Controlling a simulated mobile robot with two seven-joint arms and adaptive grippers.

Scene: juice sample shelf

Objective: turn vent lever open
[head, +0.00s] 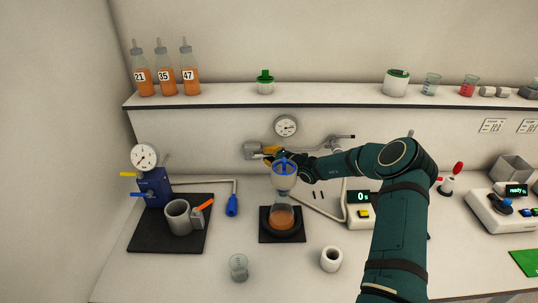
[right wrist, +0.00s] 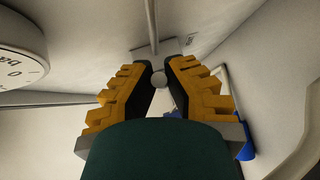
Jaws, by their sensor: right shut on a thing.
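My right gripper (head: 262,153) reaches from the right to the wall fitting under the shelf, behind the blue-rimmed filter funnel. In the right wrist view, its yellow-and-black fingers (right wrist: 159,72) are shut on the vent lever, whose round grey end (right wrist: 158,78) shows between the fingertips. A thin grey rod (right wrist: 151,35) runs away beyond the tips. In the head view a grey valve body (head: 250,150) shows just left of the fingers; the gripper hides most of the lever, so its angle is hard to tell. My left gripper is not in view.
The filter funnel (head: 284,175) on a flask (head: 282,217) stands close in front of the gripper. A dial gauge (head: 286,126) is on the wall just above. A blue pump (head: 153,188) is at left. A beaker (head: 238,267) and white cup (head: 331,259) stand in front.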

